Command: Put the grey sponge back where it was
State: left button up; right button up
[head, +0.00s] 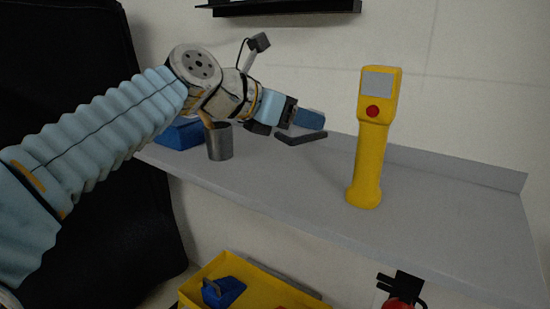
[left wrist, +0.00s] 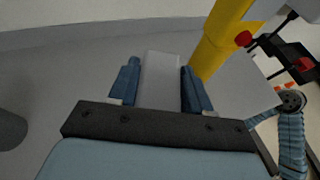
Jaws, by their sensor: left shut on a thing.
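My left gripper (head: 304,126) reaches in from the left above the grey shelf, with its blue fingers pointing right. In the left wrist view the grey sponge (left wrist: 160,78) is a light grey block between the two blue fingers of the left gripper (left wrist: 160,88), which is shut on it. In the head view I cannot make out the sponge clearly. A dark angled shape lies below the fingers; I cannot tell whether it is a shadow. Whether the sponge touches the shelf is unclear.
The grey shelf (head: 270,190) has a raised back edge. A yellow handheld device (head: 370,150) with a red button stands upright on it, right of the gripper. A grey metal cup (head: 219,143) and a blue object (head: 180,134) are at left. A yellow bin (head: 205,272) is below.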

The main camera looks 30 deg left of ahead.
pick_arm(q)
jog(key=w+a+f, duration=0.1)
jog(key=a+f, duration=0.1)
jog(key=w+a+f, duration=0.2)
jog(key=a, duration=0.1)
jog(key=w+a+f, duration=0.2)
jog(key=shift+a, duration=0.15)
jog(key=shift+w+a+f, duration=0.2)
jog(key=shift+a+f, duration=0.2)
jog(key=shift+f, duration=0.25)
jog(key=f, duration=0.2)
jog(key=a+f, duration=0.1)
jog(key=shift+w+f, duration=0.3)
jog(key=shift+f, duration=0.35)
jog(key=shift+f, duration=0.15)
jog(key=o, duration=1.1)
